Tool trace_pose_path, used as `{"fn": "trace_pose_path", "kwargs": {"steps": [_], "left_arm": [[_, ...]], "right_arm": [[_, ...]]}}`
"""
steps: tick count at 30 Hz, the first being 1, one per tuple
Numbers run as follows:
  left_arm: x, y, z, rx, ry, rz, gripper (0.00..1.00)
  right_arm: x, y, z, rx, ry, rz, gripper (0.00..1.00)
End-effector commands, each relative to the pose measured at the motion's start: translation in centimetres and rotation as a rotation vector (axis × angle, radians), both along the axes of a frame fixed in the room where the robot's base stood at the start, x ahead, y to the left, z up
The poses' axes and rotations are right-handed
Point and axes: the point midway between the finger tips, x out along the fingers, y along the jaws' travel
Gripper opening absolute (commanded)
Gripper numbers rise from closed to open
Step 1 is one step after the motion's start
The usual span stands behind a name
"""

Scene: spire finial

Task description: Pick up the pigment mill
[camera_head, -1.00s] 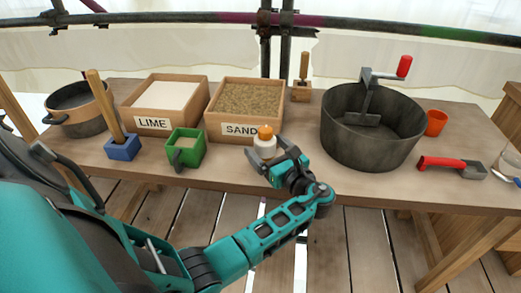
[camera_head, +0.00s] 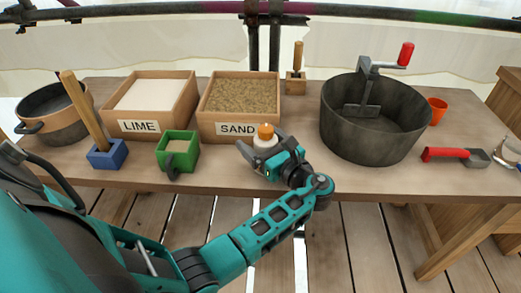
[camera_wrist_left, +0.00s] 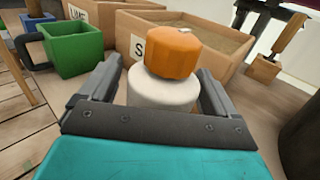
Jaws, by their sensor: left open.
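The pigment mill, a small white body with an orange cap (camera_head: 265,132), stands upright on the table in front of the SAND box. In the left wrist view the orange cap (camera_wrist_left: 173,52) and white body (camera_wrist_left: 162,88) show between the two fingers. My left gripper (camera_head: 262,150) is open, with one finger on each side of the mill. In the left wrist view a gap shows beside the white body at the right finger. The mill's base is hidden behind the gripper. My right gripper is not in view.
The SAND box (camera_head: 238,127) is right behind the mill. A green box (camera_head: 178,152) and a blue block with a wooden handle (camera_head: 106,154) are to the left. A large dark tub (camera_head: 372,140) with a crank is to the right. The front table strip is mostly clear.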

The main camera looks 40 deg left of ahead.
Motion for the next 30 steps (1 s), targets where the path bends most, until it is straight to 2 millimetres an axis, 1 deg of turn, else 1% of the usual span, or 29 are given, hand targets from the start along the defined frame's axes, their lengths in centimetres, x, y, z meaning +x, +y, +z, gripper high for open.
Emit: {"fn": "trace_pose_path", "kwargs": {"steps": [8,26,27,30], "left_arm": [[-0.02,-0.1,0.01,0.0,0.0,0.0,0.9],[-0.01,-0.07,0.01,0.0,0.0,0.0,0.32],[0.01,-0.07,0.06,0.001,-0.001,0.0,0.31],[0.01,-0.07,0.06,0.001,-0.001,0.0,0.31]], "right_arm": [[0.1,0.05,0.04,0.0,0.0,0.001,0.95],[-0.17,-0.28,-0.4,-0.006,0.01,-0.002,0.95],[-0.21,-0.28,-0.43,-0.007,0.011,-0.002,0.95],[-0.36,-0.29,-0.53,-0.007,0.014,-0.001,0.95]]}}
